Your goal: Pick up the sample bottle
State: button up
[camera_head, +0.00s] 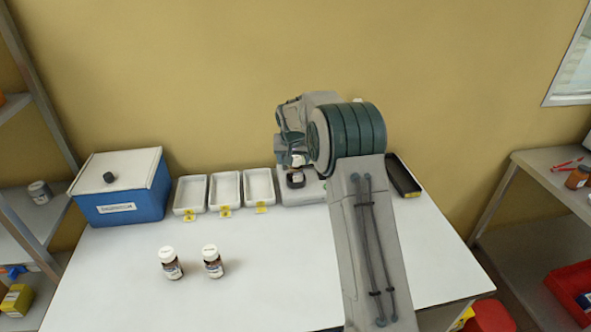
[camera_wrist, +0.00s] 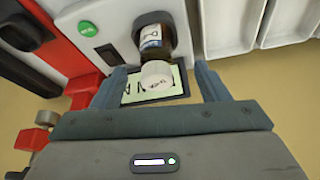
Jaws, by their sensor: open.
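A sample bottle (camera_wrist: 153,42) with a white cap (camera_wrist: 157,74) and a label sits in a dark round holder on the white analysis machine (camera_wrist: 105,22). My gripper (camera_wrist: 160,72) is open, with one finger on each side of the capped end. I cannot tell whether the fingers touch it. In the head view, a small white-capped shape (camera_head: 298,160) shows at the machine, and my arm hides much of that area. Two more white-capped bottles (camera_head: 171,264) (camera_head: 213,263) stand upright on the white table (camera_head: 130,295).
Three white trays (camera_head: 190,195) with yellow tags stand in a row left of the machine. A blue box (camera_head: 121,190) stands at the back left. A black tray (camera_head: 403,178) lies at the right. The table front is mostly clear. Shelves flank both sides.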

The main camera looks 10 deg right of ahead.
aim_at(295, 163)
jog(key=shift+x, duration=1.05)
jog(key=shift+w+d+f+p, duration=0.25)
jog(key=shift+f+p, duration=0.2)
jog(key=shift+p, duration=0.3)
jog(key=shift+p+x, duration=0.8)
jog(key=shift+x, duration=1.25)
jog(key=shift+w+d+r, duration=0.1)
jog(key=shift+d, duration=0.05)
jog(key=c, duration=1.2)
